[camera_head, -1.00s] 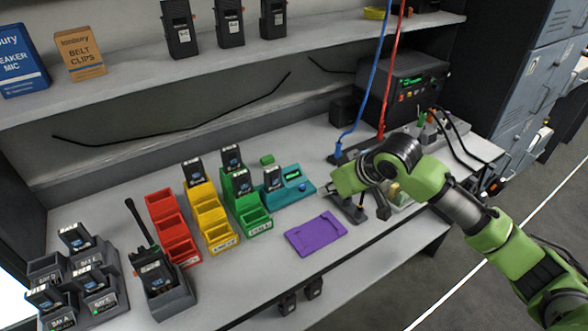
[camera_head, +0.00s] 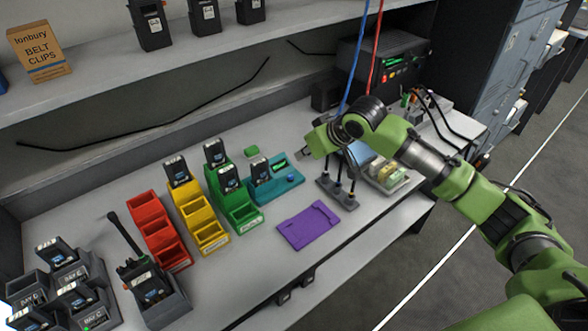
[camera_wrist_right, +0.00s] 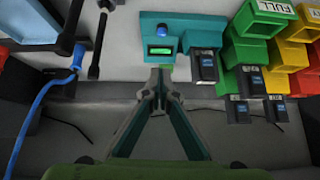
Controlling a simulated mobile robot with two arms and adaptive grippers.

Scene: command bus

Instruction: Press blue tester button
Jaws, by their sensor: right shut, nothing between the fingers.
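The teal tester (camera_head: 270,192) stands on the bench right of the green bin, with a lit green screen (camera_head: 280,163) and a black battery (camera_head: 260,170) in its slot. Its round blue button (camera_head: 290,177) is on the right part of the top. In the right wrist view the blue button (camera_wrist_right: 163,30) is uncovered, beyond the green screen (camera_wrist_right: 159,50). My right gripper (camera_head: 302,149) is shut and empty, above and behind the tester. Its closed fingertips (camera_wrist_right: 160,72) appear close to the tester's screen edge, apart from the button. My left gripper is out of view.
Red (camera_head: 160,235), yellow (camera_head: 205,225) and green (camera_head: 235,205) bins stand left of the tester. Blue (camera_head: 358,62) and red (camera_head: 378,35) cables hang behind my arm.

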